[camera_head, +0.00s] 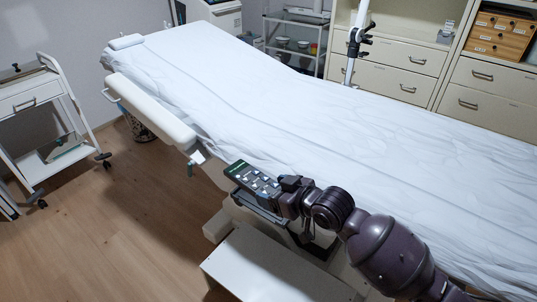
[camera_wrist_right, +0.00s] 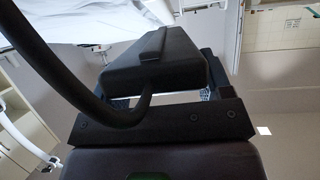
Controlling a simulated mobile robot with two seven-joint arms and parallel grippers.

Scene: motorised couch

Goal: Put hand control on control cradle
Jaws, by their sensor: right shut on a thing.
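The hand control (camera_head: 254,179), a dark handset with a green strip and pale buttons, is at the near side of the couch. My right gripper (camera_head: 283,192) is shut on its right end. In the right wrist view the black back of the hand control (camera_wrist_right: 155,65) fills the middle, with a thick black cable (camera_wrist_right: 62,75) curving past on the left. The control cradle appears to be the dark bracket (camera_head: 258,209) on the couch side, just below the hand control. I cannot tell whether they touch. My left gripper is out of view.
The couch (camera_head: 270,95) with its white cover runs across the scene. A padded side rest (camera_head: 150,110) is to the left of the hand control. A white step (camera_head: 265,268) stands below. A trolley (camera_head: 40,110) is at far left, with clear wooden floor between.

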